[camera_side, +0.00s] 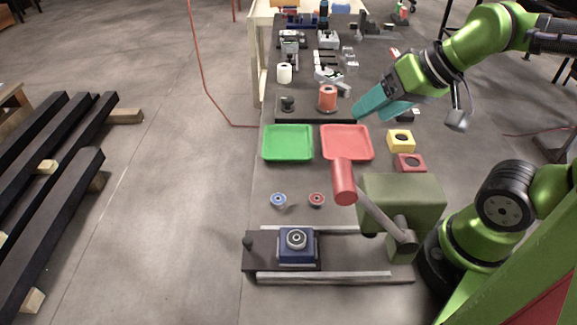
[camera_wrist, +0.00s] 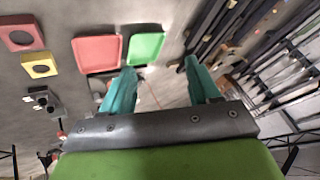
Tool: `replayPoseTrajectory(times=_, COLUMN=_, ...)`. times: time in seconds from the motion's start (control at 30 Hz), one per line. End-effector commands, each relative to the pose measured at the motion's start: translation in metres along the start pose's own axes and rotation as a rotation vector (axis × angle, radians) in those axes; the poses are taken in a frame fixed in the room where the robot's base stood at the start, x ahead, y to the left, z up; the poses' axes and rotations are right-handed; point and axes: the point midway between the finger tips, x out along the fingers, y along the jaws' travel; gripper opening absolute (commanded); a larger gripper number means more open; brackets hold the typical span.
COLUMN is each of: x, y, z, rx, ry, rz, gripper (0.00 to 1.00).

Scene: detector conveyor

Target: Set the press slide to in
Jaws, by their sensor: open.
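The press slide is a dark blue block (camera_side: 284,257) in the side view, with a ring-shaped bearing (camera_side: 296,238) on top. It sits toward the left end of a dark rail base (camera_side: 350,262), clear to the left of the olive press housing (camera_side: 402,193). A small black knob (camera_side: 248,243) is at the base's left end. A red lever handle (camera_side: 343,182) is raised in front of the housing. My gripper (camera_side: 366,110) is open and empty, above the table beyond the red tray, far from the slide. Its teal fingers are spread in the wrist view (camera_wrist: 160,68); the slide is not visible there.
A green tray (camera_side: 287,156) and a red tray (camera_side: 347,156) lie mid-table. A yellow block (camera_side: 401,146) and a red block (camera_side: 410,168) with holes are at right. Blue (camera_side: 278,200) and red (camera_side: 317,200) rings lie before the slide. Several fixtures crowd the far end.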

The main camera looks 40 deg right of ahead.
Motion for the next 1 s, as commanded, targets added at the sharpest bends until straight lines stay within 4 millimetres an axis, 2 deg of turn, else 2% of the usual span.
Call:
replayPoseTrajectory(times=0.07, x=0.0, y=0.0, z=0.0, rx=0.0, ry=0.0, rz=0.0, gripper=0.61)
replayPoseTrajectory(times=0.17, x=0.001, y=-0.002, z=0.002, rx=-0.008, ry=-0.006, rz=-0.005, gripper=0.48)
replayPoseTrajectory(times=0.27, x=0.012, y=-0.011, z=0.01, rx=-0.044, ry=-0.068, rz=-0.011, gripper=0.48)
replayPoseTrajectory(times=0.33, x=0.021, y=-0.024, z=0.011, rx=-0.09, ry=-0.12, rz=-0.017, gripper=0.48)
replayPoseTrajectory(times=0.5, x=0.047, y=-0.074, z=0.012, rx=-0.16, ry=-0.287, rz=0.002, gripper=0.48)
replayPoseTrajectory(times=0.67, x=0.074, y=-0.127, z=0.022, rx=-0.13, ry=-0.424, rz=0.084, gripper=0.48)
replayPoseTrajectory(times=0.8, x=0.099, y=-0.173, z=0.04, rx=-0.055, ry=-0.501, rz=0.204, gripper=0.48)
replayPoseTrajectory(times=0.93, x=0.117, y=-0.208, z=0.057, rx=0.067, ry=-0.515, rz=0.333, gripper=0.48)
replayPoseTrajectory(times=1.0, x=0.122, y=-0.221, z=0.058, rx=0.162, ry=-0.495, rz=0.395, gripper=0.48)
